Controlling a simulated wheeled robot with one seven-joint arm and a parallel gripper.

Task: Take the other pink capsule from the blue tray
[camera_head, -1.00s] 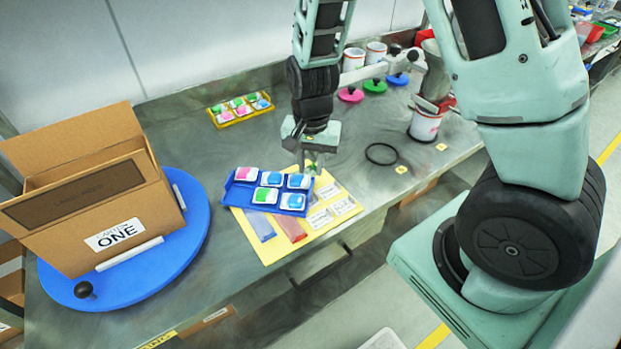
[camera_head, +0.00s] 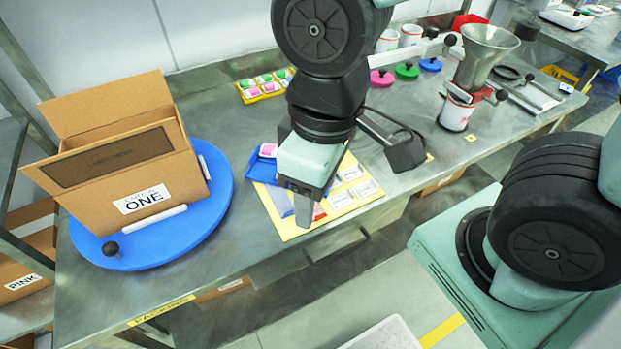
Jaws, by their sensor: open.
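The blue tray (camera_head: 260,172) lies on the yellow sheet, mostly hidden behind my gripper and wrist. One pink-and-white capsule (camera_head: 268,150) shows at its upper left corner. The rest of the tray's contents are hidden. My gripper (camera_head: 303,210) points down over the right part of the tray and the sheet, to the right of and nearer than the pink capsule. It is open, with no capsule seen in it; its height above the tray is hard to judge.
A cardboard box (camera_head: 125,180) stands on a blue turntable (camera_head: 190,240) at left. A yellow tray (camera_head: 250,98) of capsules is at the back. Pink, green and blue lids, white cups and a metal funnel (camera_head: 487,52) stand at right. The front bench (camera_head: 210,285) is clear.

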